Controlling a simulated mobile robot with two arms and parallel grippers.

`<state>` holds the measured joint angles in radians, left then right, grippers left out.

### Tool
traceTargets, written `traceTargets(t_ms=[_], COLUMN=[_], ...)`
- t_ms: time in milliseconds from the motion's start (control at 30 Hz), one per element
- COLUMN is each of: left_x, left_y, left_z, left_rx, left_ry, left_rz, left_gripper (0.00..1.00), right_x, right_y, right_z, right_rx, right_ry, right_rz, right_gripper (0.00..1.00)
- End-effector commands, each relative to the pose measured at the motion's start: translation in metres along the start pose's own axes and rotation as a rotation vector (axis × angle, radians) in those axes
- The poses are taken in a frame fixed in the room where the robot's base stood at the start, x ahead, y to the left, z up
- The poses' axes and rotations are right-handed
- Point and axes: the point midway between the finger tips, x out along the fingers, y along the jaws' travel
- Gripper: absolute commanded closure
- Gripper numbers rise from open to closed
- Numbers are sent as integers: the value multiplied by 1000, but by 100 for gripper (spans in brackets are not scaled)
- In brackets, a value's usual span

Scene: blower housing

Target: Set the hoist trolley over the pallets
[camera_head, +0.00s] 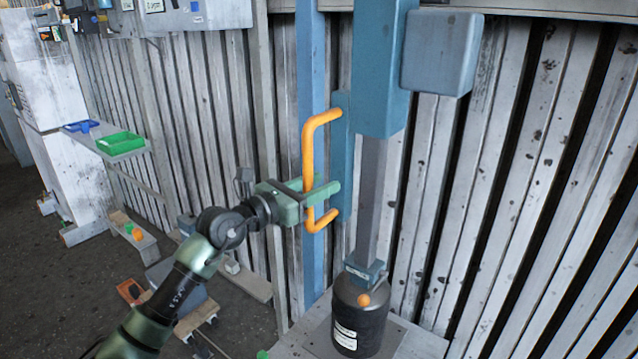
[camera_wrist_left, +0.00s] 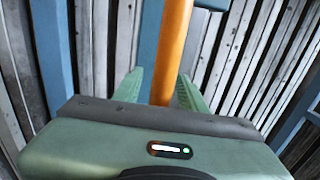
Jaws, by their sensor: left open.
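The hoist trolley is a blue housing (camera_head: 380,85) with a grey mast (camera_head: 370,200) below it. An upright orange handle (camera_head: 309,150) stands out from its left side. My left gripper (camera_head: 322,191) is at the lower part of the handle, open, with its green fingers on either side of the bar. In the left wrist view the orange handle (camera_wrist_left: 170,50) runs between the two open fingers (camera_wrist_left: 158,90). A dark cylinder (camera_head: 359,325) with a white label is under the mast's foot. No pallets can be clearly made out beneath it. My right gripper is out of view.
A blue post (camera_head: 312,60) and a ribbed metal wall (camera_head: 540,190) stand close behind the trolley. A shelf with a green bin (camera_head: 120,143) and a blue tray (camera_head: 80,126) is at the left. Low boards and small carts lie on the floor at the lower left.

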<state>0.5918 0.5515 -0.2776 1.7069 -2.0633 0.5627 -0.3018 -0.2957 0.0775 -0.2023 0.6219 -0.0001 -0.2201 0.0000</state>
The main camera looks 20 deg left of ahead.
Motion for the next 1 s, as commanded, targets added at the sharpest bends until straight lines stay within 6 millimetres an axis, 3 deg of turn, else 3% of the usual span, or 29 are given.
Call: traceTargets(t_ms=[100, 233, 267, 1000], left_x=[0, 0, 0, 0], left_y=[0, 0, 0, 0], left_z=[0, 0, 0, 0], left_rx=[0, 0, 0, 0], left_ry=[0, 0, 0, 0], left_rz=[0, 0, 0, 0], left_gripper=[61, 98, 100, 100], right_x=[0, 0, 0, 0], right_y=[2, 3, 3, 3], right_z=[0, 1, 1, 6], right_rx=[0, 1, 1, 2], right_ry=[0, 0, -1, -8], right_rz=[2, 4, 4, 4], right_gripper=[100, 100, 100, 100])
